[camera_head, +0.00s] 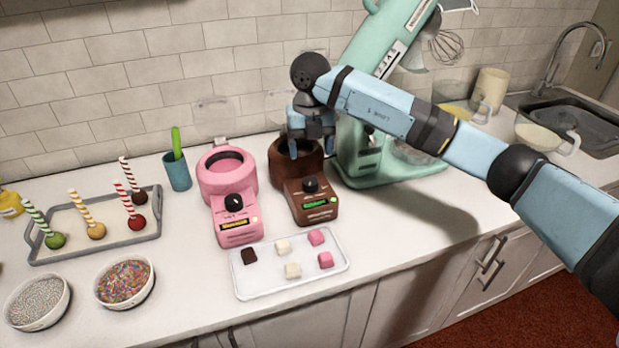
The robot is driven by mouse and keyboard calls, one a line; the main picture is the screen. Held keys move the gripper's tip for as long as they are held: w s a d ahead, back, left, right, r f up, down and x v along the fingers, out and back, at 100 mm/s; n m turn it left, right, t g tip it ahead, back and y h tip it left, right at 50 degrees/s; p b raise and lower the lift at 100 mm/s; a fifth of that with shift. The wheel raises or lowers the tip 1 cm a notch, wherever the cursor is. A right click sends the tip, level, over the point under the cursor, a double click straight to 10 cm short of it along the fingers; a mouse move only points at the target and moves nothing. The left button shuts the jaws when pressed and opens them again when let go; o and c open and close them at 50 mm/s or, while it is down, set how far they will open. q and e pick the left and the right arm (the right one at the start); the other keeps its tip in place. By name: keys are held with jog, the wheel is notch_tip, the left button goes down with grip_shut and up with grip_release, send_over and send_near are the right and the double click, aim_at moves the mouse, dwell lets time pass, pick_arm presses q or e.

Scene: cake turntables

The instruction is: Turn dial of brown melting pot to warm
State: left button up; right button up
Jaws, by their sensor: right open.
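The brown melting pot (280,170) stands on the counter, right of a pink melting pot (244,215). Its front panel carries a black dial (311,185) above a small green display (315,203). The dial's exact setting is too small to read. My right gripper (309,148) points down over the back of the brown pot, behind the dial, and hides part of the pot's bowl. It is open, and I see nothing held in it. Whether its fingers touch the pot I cannot tell. My left gripper is not in view.
A mint stand mixer (375,150) stands close on the right of the brown pot. A white tray (290,290) with several cubes lies just in front. A grey tray (90,249) of cake pops and two sprinkle bowls (125,283) are at the left. The counter's right front is clear.

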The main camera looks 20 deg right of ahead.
aim_at(310, 181)
notch_tip(310, 181, down, 9)
jog(key=shift+r, duration=0.1)
dwell(0.3)
jog(key=c, duration=0.9)
